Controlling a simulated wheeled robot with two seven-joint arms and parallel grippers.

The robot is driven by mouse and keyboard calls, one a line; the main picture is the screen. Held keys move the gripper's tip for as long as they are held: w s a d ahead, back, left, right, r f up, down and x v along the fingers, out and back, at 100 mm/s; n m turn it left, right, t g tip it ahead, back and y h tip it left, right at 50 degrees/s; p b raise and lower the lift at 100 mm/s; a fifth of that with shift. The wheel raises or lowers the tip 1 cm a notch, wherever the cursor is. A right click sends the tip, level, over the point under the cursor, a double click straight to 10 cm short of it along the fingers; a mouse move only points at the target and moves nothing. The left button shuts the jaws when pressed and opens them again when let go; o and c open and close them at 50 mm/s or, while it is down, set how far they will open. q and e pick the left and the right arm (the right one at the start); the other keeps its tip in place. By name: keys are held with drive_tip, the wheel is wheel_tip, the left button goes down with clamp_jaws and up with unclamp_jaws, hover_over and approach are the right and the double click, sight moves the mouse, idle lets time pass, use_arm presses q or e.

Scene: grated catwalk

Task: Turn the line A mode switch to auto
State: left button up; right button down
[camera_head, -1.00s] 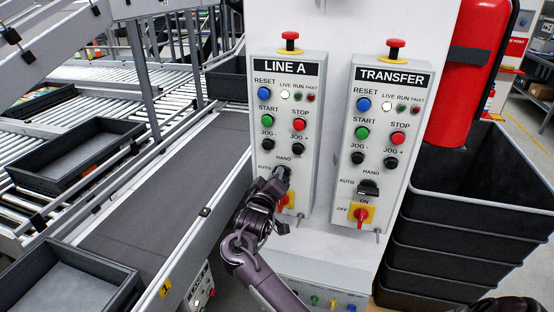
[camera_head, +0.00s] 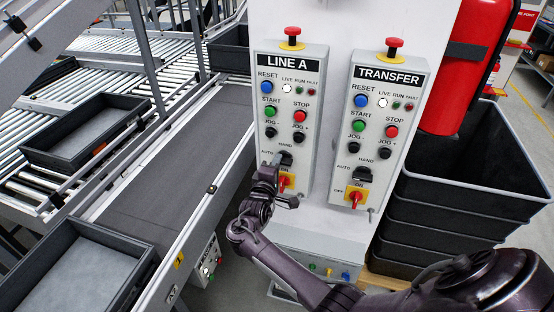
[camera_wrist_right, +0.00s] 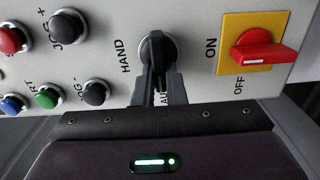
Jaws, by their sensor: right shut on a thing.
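The line A panel (camera_head: 306,140) is a light grey box with its black mode switch (camera_head: 284,159) below the jog buttons. In the right wrist view the switch (camera_wrist_right: 156,46) is a round black knob with a handle. My right gripper (camera_wrist_right: 158,88) is shut on this handle. HAND is printed left of the knob; AUTO is below it, partly hidden by a finger. The handle points down toward AUTO there; the exact stop is unclear. In the head view the right gripper (camera_head: 276,168) reaches the switch from its lower left. My left gripper is not in view.
A red-on-yellow ON/OFF switch (camera_wrist_right: 262,54) sits close beside the mode switch. The similar transfer panel (camera_head: 379,140) stands to the right. A conveyor belt (camera_head: 150,165) runs at the left, and stacked black bins (camera_head: 460,200) stand at the right.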

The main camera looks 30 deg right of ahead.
drive_tip(key=shift+f+n, duration=0.1)
drive_tip(key=shift+n, duration=0.2)
drive_tip(key=c, duration=1.5)
unclamp_jaws()
drive_tip(key=b+v, duration=0.1)
drive_tip(key=v, duration=0.7)
drive_tip(key=shift+b, duration=0.35)
